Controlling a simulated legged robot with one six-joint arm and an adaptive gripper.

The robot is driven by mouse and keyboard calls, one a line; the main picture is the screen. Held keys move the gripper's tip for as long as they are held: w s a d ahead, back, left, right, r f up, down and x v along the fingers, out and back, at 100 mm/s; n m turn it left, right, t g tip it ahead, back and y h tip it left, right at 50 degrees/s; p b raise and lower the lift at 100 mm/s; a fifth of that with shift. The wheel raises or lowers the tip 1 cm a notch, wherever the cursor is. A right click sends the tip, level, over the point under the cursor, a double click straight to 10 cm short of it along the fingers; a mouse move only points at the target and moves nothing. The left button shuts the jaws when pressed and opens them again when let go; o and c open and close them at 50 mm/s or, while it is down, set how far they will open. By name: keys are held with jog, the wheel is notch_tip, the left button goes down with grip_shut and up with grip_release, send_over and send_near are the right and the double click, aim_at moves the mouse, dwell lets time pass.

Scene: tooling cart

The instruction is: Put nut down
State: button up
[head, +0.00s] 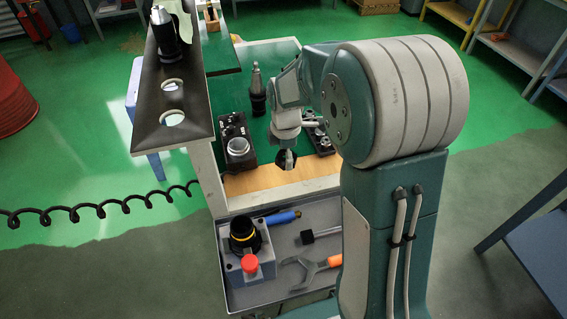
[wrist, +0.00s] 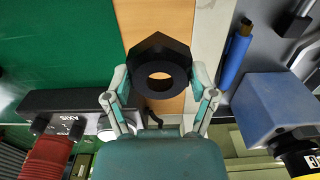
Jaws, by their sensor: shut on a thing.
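The nut (wrist: 160,50) is a black, six-sided ring with a round hole through its middle. In the wrist view it sits between the two fingers of my gripper (wrist: 161,88), which is shut on it. In the head view the nut (head: 281,161) is a small dark shape at the lower end of my gripper (head: 286,152). It is over the wooden strip (head: 250,180) at the front of the cart top. The gap below the nut cannot be judged.
A block with a metal ring (head: 238,147), a black tool holder (head: 257,95) and another block (head: 321,140) stand on the green mat. A raised black shelf (head: 171,122) is at left.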

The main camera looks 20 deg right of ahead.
aim_at(283, 164)
jog(key=shift+w+f, duration=0.4)
jog(key=shift+f, duration=0.1)
jog(key=shift+w+a+f, duration=0.1)
jog(key=shift+w+f, duration=0.05)
jog(key=shift+f, duration=1.55)
jog(key=shift+f, duration=0.1)
jog(key=o, duration=1.2)
jog(key=shift+o, duration=0.2)
